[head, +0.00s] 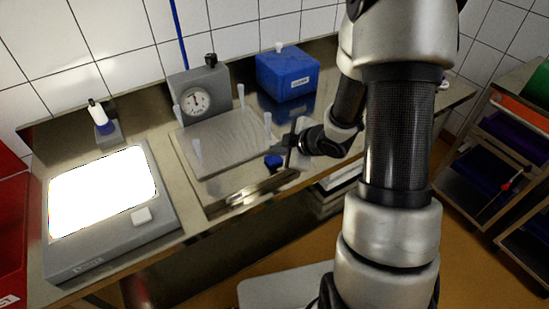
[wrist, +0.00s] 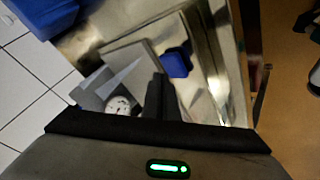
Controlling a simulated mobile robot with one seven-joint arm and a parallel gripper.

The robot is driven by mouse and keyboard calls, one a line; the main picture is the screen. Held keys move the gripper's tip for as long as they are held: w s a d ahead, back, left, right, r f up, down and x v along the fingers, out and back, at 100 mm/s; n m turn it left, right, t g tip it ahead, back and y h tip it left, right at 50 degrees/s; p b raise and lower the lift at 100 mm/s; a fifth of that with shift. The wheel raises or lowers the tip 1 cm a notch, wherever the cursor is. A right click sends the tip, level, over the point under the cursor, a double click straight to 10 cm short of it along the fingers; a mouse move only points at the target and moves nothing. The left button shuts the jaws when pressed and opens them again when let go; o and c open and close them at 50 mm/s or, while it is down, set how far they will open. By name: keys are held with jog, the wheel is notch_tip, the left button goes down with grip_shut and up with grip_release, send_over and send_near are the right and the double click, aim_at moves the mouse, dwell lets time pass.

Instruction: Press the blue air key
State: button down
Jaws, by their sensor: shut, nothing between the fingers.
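The blue air key (head: 273,161) is a small blue block at the front right corner of a grey press plate (head: 222,140). In the wrist view the blue key (wrist: 177,62) shows just beyond and to the right of my fingertips. My gripper (head: 287,149) is shut and empty, close to the key on its right side in the head view. Its dark fingers (wrist: 160,80) show in the wrist view. I cannot tell whether they touch the key.
A dial gauge (head: 195,101) stands behind the plate, and several pale posts rise around it. A blue box (head: 287,73) sits at the back right. A device with a bright white panel (head: 103,192) is at left. A shelf rack (head: 500,145) stands at right.

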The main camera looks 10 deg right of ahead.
aim_at(277, 160)
jog(key=shift+f, duration=0.1)
dwell(0.3)
jog(key=shift+f+b, duration=0.35)
jog(key=shift+b, duration=0.1)
jog(key=shift+f+b, duration=0.3)
dwell(0.4)
jog(key=shift+r, duration=0.1)
jog(key=shift+r+p, duration=0.65)
jog(key=shift+p, duration=0.1)
notch_tip(277, 160, up, 6)
jog(key=p, duration=0.5)
dwell(2.1)
